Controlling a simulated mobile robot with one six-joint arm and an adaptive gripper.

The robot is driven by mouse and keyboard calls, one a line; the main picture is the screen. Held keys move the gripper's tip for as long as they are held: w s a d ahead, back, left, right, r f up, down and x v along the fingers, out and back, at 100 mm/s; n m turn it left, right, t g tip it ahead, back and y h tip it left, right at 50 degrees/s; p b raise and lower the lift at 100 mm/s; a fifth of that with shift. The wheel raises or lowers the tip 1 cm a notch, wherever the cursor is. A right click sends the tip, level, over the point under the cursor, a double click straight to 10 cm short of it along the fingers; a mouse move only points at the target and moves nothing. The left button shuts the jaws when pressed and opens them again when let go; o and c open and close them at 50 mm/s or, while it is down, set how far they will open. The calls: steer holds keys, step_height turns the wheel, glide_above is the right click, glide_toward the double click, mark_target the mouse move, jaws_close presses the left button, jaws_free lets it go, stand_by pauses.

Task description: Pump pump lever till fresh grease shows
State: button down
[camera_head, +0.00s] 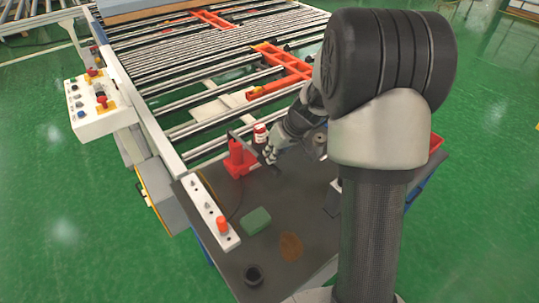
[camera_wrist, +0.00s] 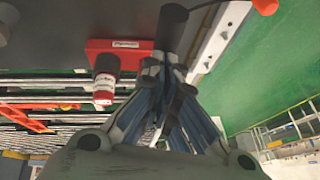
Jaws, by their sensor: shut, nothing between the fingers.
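The red pump (camera_head: 239,158) stands upright on the dark bench top near the conveyor; its red body also shows at the upper left of the wrist view (camera_wrist: 118,52). A dark bar (camera_wrist: 172,26), which looks like the pump lever, rises beside it in front of my fingertips. My gripper (camera_head: 270,153) is just right of the pump, low over the bench; its fingers (camera_wrist: 166,76) are shut and empty, close to the bar. I cannot tell whether they touch it. No fresh grease is visible; the grease outlet cannot be made out.
A green block (camera_head: 256,221), a brown patch (camera_head: 291,247) and a black cup (camera_head: 253,275) are on the front bench. The roller conveyor (camera_head: 200,60) lies behind.

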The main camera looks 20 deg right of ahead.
mark_target(273, 169)
steer(key=f+b, duration=0.2)
steer(key=s+f+b, duration=0.1)
steer(key=f+b, duration=0.2)
steer(key=shift+f+b, duration=0.25)
steer(key=shift+b, duration=0.1)
steer(key=shift+s+f, duration=0.25)
steer(key=shift+s, duration=0.1)
steer(key=shift+w+r, duration=0.1)
steer(key=shift+r, duration=0.25)
steer(key=s+d+f+p+v, duration=0.1)
steer(key=p+v, duration=0.3)
steer(key=v, duration=0.9)
steer(key=shift+s, duration=0.35)
